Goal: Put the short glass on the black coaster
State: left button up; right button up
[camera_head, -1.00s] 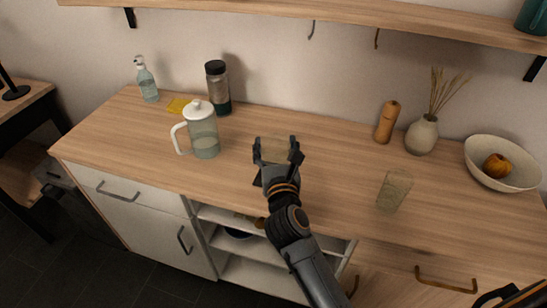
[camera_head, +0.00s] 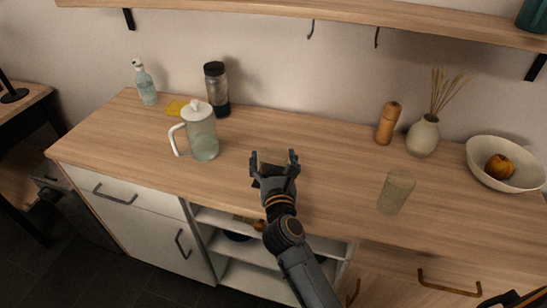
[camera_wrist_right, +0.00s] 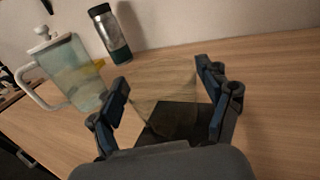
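The short glass (camera_wrist_right: 168,95) is clear and tapers downward. It sits between the fingers of my right gripper (camera_head: 274,157) in the wrist view, and its upper part reaches both fingers. In the head view the glass is hard to make out. The black coaster (camera_wrist_right: 186,128) shows in the wrist view under and behind the glass, partly hidden by it and by my gripper. The glass is upright, low over the coaster; I cannot tell whether its base touches it. My right gripper also shows in the wrist view (camera_wrist_right: 163,78).
A white-lidded pitcher (camera_head: 202,138) and a dark-capped bottle (camera_head: 217,90) stand to the left. A taller glass (camera_head: 396,192) stands to the right. A wooden mill (camera_head: 388,124), vase (camera_head: 423,137) and bowl (camera_head: 503,177) are at the back right. The counter behind my gripper is clear.

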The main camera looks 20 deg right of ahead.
dwell(0.3)
jog(key=shift+r, duration=0.3)
jog(key=v, duration=0.5)
jog(key=b+v, duration=0.1)
jog(key=v, duration=0.4)
jog(key=shift+s+f, duration=0.25)
jog(key=shift+s, duration=0.1)
jog(key=shift+s+a+r+b, duration=0.1)
jog(key=shift+s+b, duration=0.1)
jog(key=shift+s, duration=0.15)
jog(key=shift+s+a+r+b, duration=0.1)
jog(key=shift+s+b, duration=0.05)
jog(key=shift+s, duration=0.2)
